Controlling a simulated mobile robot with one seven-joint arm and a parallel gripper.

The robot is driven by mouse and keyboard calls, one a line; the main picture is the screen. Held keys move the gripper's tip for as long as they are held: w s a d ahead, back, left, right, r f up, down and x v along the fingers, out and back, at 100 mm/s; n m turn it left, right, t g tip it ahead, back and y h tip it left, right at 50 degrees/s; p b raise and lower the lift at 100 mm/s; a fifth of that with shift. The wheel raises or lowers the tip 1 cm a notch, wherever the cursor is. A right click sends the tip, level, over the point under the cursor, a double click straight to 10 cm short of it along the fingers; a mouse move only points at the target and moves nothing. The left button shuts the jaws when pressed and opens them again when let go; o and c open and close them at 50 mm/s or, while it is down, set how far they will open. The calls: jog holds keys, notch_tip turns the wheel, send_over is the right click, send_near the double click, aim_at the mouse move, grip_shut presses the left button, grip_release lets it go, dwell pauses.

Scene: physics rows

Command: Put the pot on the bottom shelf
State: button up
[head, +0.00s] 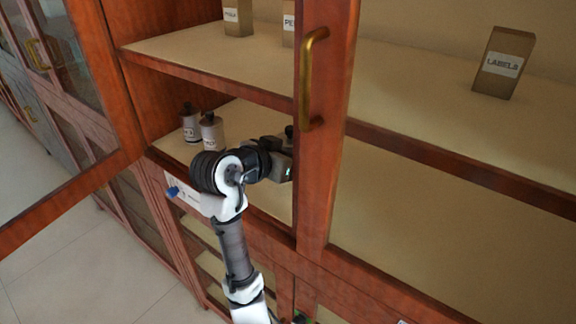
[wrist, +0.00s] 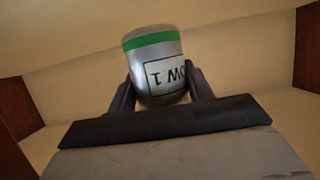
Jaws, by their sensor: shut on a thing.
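The pot (wrist: 152,62), a silver cylinder with a green band and a partly visible black-framed label, shows in the wrist view. My gripper (wrist: 162,82) is shut on it, one dark finger on each side. In the head view my arm reaches into the cabinet's left opening above the lower shelf (head: 172,146). The gripper's end and the pot are hidden there behind the red-brown door frame. I cannot tell whether the pot touches the shelf.
Two bottles with dark caps, one of them a grey bottle (head: 212,131), stand left of my arm on the lower shelf. The upper shelf (head: 190,47) holds boxes, including a LABELS box (head: 503,64). A glass door (head: 62,105) stands open at left. A brass handle (head: 312,80) is near my gripper.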

jog(key=shift+f+p, duration=0.35)
jog(key=shift+f, duration=1.5)
jog(key=shift+f, duration=0.1)
jog(key=o, duration=1.2)
jog(key=shift+f, duration=0.1)
jog(key=shift+r, duration=0.25)
jog(key=shift+s+a, duration=0.25)
jog(key=shift+s, duration=0.05)
jog(key=b+v, duration=0.2)
jog(key=v, duration=0.9)
jog(key=shift+s+r+b, duration=0.15)
jog(key=shift+b, duration=0.15)
